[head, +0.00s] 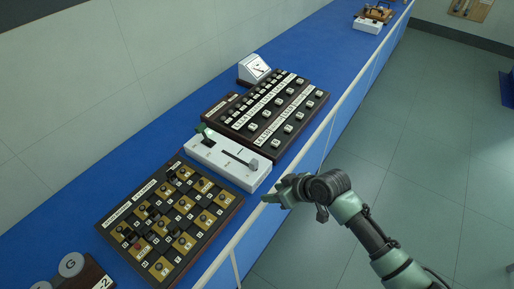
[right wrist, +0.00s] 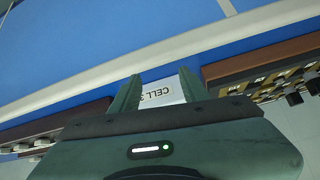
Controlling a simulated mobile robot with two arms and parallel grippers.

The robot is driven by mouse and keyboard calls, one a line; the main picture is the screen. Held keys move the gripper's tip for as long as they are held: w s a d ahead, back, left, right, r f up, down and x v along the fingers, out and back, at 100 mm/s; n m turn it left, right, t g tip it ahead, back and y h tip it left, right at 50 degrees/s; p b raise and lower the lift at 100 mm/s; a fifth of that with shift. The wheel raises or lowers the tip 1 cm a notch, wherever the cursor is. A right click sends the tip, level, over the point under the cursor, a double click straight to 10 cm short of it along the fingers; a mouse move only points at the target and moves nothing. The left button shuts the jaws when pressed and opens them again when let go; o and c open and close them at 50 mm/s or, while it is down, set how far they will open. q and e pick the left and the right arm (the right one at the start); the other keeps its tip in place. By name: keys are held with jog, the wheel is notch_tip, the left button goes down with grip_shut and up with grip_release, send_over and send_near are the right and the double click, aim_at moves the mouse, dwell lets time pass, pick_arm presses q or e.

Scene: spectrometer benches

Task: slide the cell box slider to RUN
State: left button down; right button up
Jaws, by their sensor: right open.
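The cell box (head: 217,163) is a white box on the blue bench, between two dark panels. Its slider has a dark grey handle (head: 253,163) at the right, front end of a dark slot. A small green part (head: 205,131) stands at the box's far left end. My right gripper (head: 266,197) is open and empty by the bench's front edge, just in front of the box and apart from the handle. In the right wrist view, the box's white front (right wrist: 164,92) with "CELL" lettering shows between the open fingers (right wrist: 158,80). The RUN mark is too small to read.
A dark panel with brass plates (head: 225,199) lies nearer, and a black panel with several labelled rows (head: 262,141) lies beyond. A white meter (head: 255,67) stands behind. A pale rail (head: 330,119) runs along the bench's front edge. The floor to the right is clear.

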jog(key=n+y, duration=0.1)
jog(key=n, duration=0.1)
send_near(254, 162)
notch_tip(254, 162, down, 2)
jog(key=w+a, duration=0.1)
jog(key=p+x, duration=0.1)
jog(key=x, duration=0.5)
jog(key=shift+w+a+p, duration=0.2)
jog(key=shift+a+p, duration=0.2)
jog(key=shift+w+a+f, duration=0.25)
jog(key=shift+w+f, duration=0.05)
jog(key=shift+f, duration=0.25)
pick_arm(q)
jog(key=shift+w+r, duration=0.95)
jog(key=shift+r, duration=0.05)
pick_arm(e)
grip_shut()
